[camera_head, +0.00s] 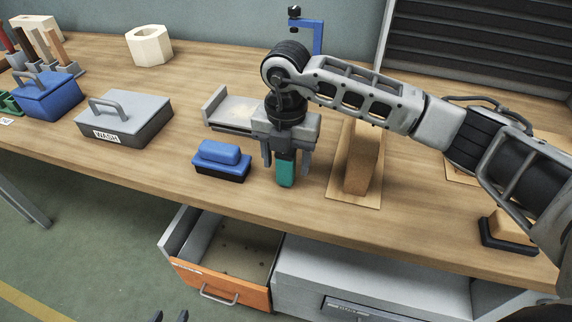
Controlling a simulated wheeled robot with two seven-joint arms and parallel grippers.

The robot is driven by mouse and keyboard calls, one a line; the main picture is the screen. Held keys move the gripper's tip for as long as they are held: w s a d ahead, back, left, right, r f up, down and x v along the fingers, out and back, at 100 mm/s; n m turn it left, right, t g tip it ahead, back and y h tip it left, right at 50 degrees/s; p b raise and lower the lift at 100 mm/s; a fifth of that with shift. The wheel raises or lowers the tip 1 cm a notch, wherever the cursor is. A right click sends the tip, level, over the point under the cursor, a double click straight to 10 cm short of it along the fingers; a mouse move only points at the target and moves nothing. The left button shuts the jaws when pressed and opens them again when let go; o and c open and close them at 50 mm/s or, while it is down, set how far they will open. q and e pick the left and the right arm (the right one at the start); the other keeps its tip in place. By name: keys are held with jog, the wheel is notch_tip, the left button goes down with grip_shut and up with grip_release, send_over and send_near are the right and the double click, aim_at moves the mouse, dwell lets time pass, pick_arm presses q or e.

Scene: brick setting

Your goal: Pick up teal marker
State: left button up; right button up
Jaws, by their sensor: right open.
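The teal marker (286,173) is a stubby teal block standing upright on the wooden bench near its front edge. My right gripper (285,158) points down over it. Its fingers are apart, one on each side of the marker, and the gripper hides the marker's upper part. I cannot tell whether the fingers touch it. Only the dark fingertips of my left gripper (169,316) show at the bottom edge, apart and empty, well away from the marker.
A blue and black brush-like block (221,156) lies just left of the marker. A grey tray (231,107) stands behind, and a brown block (361,160) on a wooden board stands right. An open orange-fronted drawer (222,283) juts out below. A grey WASH box (125,117) sits further left.

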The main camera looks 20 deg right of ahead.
jog(key=shift+f, duration=0.25)
jog(key=c, duration=1.1)
jog(key=shift+o, duration=0.2)
pick_arm(q)
jog(key=shift+s+a+f, duration=0.1)
jog(key=shift+s+f, duration=0.05)
jog(key=shift+s, duration=0.05)
pick_arm(e)
jog(key=shift+r, duration=0.15)
jog(key=shift+r, duration=0.25)
notch_tip(320, 180, up, 2)
jog(key=shift+w+r+b, duration=0.1)
jog(key=shift+b, duration=0.5)
pick_arm(q)
jog(key=shift+w+d+f+b, duration=0.2)
jog(key=shift+f+b, duration=0.25)
jog(key=shift+b, duration=0.2)
pick_arm(e)
jog(key=s+a+r, duration=0.4)
jog(key=s+r, duration=0.6)
jog(key=s, duration=0.3)
jog(key=shift+s+a, duration=0.2)
jog(key=shift+s, duration=0.05)
